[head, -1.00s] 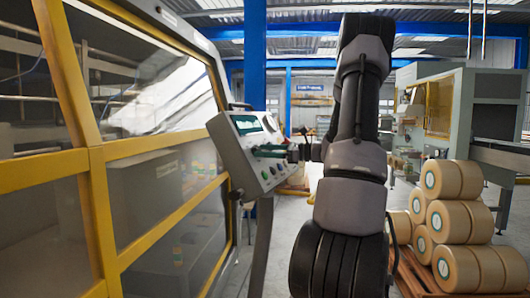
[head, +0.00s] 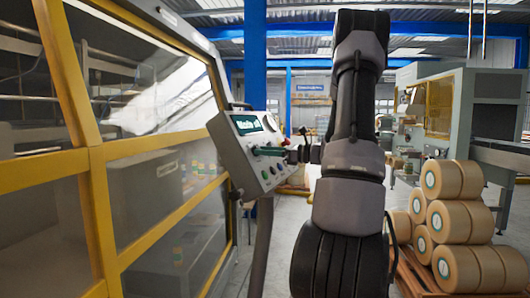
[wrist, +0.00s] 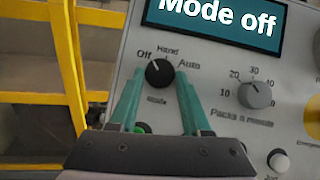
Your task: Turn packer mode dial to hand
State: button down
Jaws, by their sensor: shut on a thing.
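The black mode dial (wrist: 159,72) is on the grey control panel (wrist: 215,68), with Off, Hand and Auto printed around it. Its white mark points up and left, toward Off. My gripper (wrist: 159,80) has one teal finger on each side of the dial and is shut on it. The display (wrist: 218,24) above reads "Mode off". In the head view, the panel (head: 232,150) stands tilted on a post beside the machine, with its display (head: 247,124) at the top. My gripper (head: 270,151) is small at the panel face there, and the dial itself is hard to make out.
A packs-a-minute knob (wrist: 255,94) sits right of the dial, and a dark button (wrist: 278,160) lies below it. A green button (wrist: 143,128) shows between my fingers. The yellow-framed machine guard (head: 95,160) is left of the panel. Stacked tape rolls (head: 455,220) stand at the right.

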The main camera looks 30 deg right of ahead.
jog(key=m+h, duration=0.1)
jog(key=m, duration=0.1)
jog(key=m+t, duration=0.1)
jog(key=m, duration=0.1)
jog(key=m+t+h, duration=0.1)
jog(key=shift+s+a+m+h, duration=0.2)
jog(key=shift+a+m+h, duration=0.1)
jog(key=shift+m, duration=0.1)
jog(key=shift+s+a+r+m+t+h, duration=0.1)
jog(key=shift+m+t+h, duration=0.4)
jog(key=shift+m, duration=0.8)
jog(key=shift+s+m+t+h, duration=0.1)
jog(key=shift+m+t+h, duration=0.1)
jog(key=shift+m+h, duration=0.85)
jog(key=shift+m, duration=0.45)
jog(key=shift+c, duration=1.8)
grip_release()
jog(key=v, duration=1)
jog(key=shift+s, duration=0.3)
